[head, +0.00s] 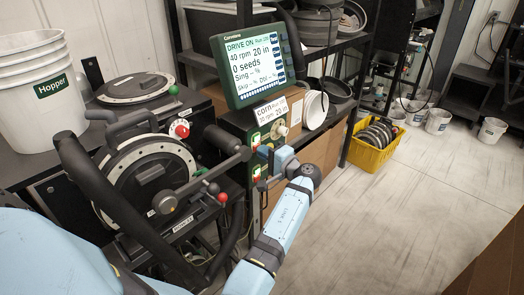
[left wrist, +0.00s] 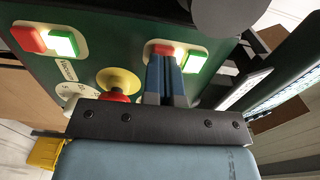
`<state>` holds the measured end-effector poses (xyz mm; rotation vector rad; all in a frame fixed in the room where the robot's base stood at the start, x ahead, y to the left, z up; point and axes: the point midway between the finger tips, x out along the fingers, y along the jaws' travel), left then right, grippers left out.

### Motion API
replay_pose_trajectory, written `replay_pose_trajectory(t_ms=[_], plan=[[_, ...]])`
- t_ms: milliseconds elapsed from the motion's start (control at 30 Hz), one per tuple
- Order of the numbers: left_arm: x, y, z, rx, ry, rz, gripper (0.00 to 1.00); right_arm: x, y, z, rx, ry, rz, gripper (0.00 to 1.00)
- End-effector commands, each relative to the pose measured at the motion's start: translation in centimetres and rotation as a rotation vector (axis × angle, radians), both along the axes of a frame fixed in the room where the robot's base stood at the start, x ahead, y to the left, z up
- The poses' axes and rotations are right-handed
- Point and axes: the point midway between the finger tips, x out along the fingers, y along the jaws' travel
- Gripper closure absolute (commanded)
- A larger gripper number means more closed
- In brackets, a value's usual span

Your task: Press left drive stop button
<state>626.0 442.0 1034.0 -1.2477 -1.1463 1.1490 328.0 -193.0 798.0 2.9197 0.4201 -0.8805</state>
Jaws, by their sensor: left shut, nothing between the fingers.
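The green control panel (head: 237,124) stands below the monitor. In the left wrist view it carries two red-and-green button pairs. One pair, with a red button (left wrist: 162,50) and a lit green button (left wrist: 193,61), is right at my fingertips. The other pair, with a red button (left wrist: 28,40) and a lit green button (left wrist: 62,44), is at upper left, beside a label that seems to read "Vacuum". My left gripper (head: 262,153) is shut and empty, its tips (left wrist: 165,62) over the near pair's lower edge; I cannot tell whether they touch. My right gripper is not in view.
The monitor (head: 250,58) reads "DRIVE ON", 40 rpm, 0 seeds. A red knob on a yellow disc (left wrist: 119,78) is close beside my fingers. The black seed meter (head: 140,170) stands left of the panel.

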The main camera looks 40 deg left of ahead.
Motion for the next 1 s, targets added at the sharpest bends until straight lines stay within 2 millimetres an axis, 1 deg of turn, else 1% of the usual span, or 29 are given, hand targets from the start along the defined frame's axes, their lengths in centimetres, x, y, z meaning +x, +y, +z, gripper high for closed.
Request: replay_pose_trajectory(t_ms=[533,600,767,1000], plan=[[0.0,-0.3,0.0,0.0,0.0,0.001,1.0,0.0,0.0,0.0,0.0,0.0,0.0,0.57],[0.0,0.1,-0.1,0.001,0.0,0.002,1.0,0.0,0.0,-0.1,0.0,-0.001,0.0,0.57],[0.1,1.7,0.0,0.002,-0.001,0.003,1.0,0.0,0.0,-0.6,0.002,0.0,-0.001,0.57],[0.1,2.0,0.2,0.003,-0.002,0.005,1.0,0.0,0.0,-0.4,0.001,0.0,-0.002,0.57]])
